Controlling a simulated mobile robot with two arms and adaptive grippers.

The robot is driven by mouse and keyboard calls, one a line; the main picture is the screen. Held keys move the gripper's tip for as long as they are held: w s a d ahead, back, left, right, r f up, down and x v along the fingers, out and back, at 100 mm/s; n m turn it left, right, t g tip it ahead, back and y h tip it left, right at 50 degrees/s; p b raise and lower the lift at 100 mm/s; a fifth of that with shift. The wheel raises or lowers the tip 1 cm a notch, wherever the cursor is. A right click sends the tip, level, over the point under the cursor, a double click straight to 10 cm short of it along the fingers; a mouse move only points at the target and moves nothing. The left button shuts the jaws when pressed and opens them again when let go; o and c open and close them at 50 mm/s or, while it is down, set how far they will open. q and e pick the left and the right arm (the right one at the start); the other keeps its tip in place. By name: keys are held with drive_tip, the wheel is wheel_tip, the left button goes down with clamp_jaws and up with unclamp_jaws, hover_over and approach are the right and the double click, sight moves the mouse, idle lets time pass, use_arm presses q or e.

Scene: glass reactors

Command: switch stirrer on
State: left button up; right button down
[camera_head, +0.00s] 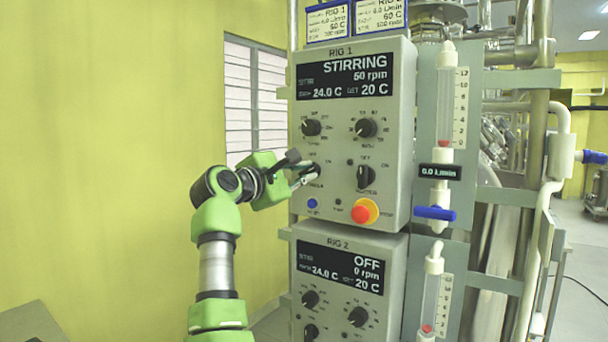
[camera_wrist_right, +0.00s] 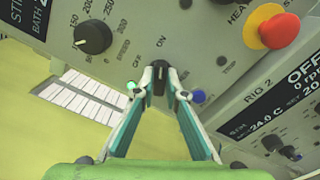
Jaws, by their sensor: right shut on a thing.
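The Rig 1 control box (camera_head: 400,60) has a display (camera_head: 345,77) reading STIRRING, 50 rpm. My right gripper (camera_head: 306,172) is at the lower left switch on this box. In the right wrist view its fingers (camera_wrist_right: 160,80) are shut on the black stirrer switch knob (camera_wrist_right: 160,68), which appears turned toward the ON label. A small green lamp (camera_wrist_right: 130,86) shows lit beside the left finger. In the head view the fingers mostly hide this knob. My left gripper is not in view.
A speed knob (camera_head: 311,127) sits above the switch, another switch (camera_head: 366,177) to its right. A red emergency button (camera_head: 362,213) and blue button (camera_head: 312,203) are below. The Rig 2 box (camera_head: 395,255), reading OFF, hangs underneath. A flowmeter (camera_head: 447,100) stands at right.

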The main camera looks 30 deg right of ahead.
drive_tip(key=c, duration=2.1)
unclamp_jaws()
drive_tip(key=shift+w, duration=0.1)
